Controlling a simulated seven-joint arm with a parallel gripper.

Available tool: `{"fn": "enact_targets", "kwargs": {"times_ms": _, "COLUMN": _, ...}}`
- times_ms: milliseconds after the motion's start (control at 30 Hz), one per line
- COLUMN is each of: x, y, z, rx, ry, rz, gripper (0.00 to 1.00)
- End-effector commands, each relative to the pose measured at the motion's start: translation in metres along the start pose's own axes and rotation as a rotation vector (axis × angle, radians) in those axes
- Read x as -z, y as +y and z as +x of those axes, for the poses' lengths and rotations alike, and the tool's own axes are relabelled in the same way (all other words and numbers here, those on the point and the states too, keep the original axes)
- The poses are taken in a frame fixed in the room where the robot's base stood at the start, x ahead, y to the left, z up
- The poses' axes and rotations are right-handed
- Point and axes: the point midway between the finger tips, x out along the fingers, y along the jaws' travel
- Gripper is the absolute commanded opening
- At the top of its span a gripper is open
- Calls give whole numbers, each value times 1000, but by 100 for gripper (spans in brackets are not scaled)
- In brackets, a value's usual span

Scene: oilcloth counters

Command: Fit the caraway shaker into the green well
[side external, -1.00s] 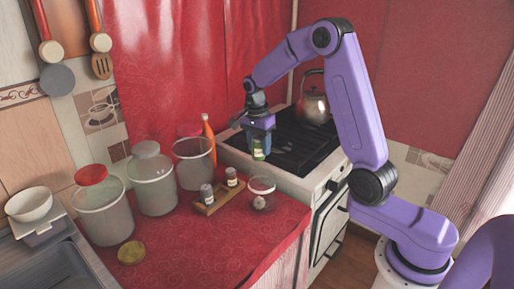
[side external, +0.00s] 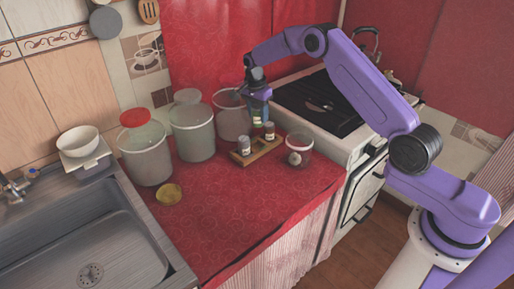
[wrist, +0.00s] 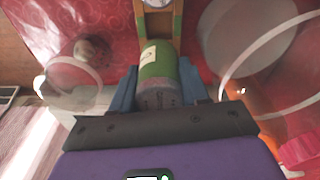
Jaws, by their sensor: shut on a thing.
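My gripper (side external: 257,104) is shut on a shaker with a green label (side external: 257,121), just above the back of the small wooden rack (side external: 240,161). In the wrist view the shaker (wrist: 158,66) sits between the blue fingers (wrist: 157,90), its lid end toward my gripper. I cannot read its label. Two other shakers, one at the left (side external: 244,146) and one at the right (side external: 269,131), stand in the rack. In the wrist view the rack (wrist: 142,20) lies beyond the held shaker, with green edging beside it. The well's inside is hidden.
A glass jar with a pale thing inside (side external: 300,147) stands close right of the rack. Large clear canisters (side external: 193,135) stand behind and left, one close to my gripper. The red counter in front is clear.

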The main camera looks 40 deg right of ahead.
Motion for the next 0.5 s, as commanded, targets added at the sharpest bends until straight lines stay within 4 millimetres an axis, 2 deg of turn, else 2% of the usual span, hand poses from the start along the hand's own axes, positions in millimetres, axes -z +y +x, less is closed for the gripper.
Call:
{"fn": "enact_targets", "kwargs": {"times_ms": 300, "x": -6, "y": -2, "z": 47, "rx": -3, "ry": -1, "rz": -2, "gripper": 0}}
{"fn": "enact_targets", "kwargs": {"times_ms": 500, "x": -8, "y": -2, "z": 64, "rx": 0, "ry": 0, "rz": -1, "gripper": 0}}
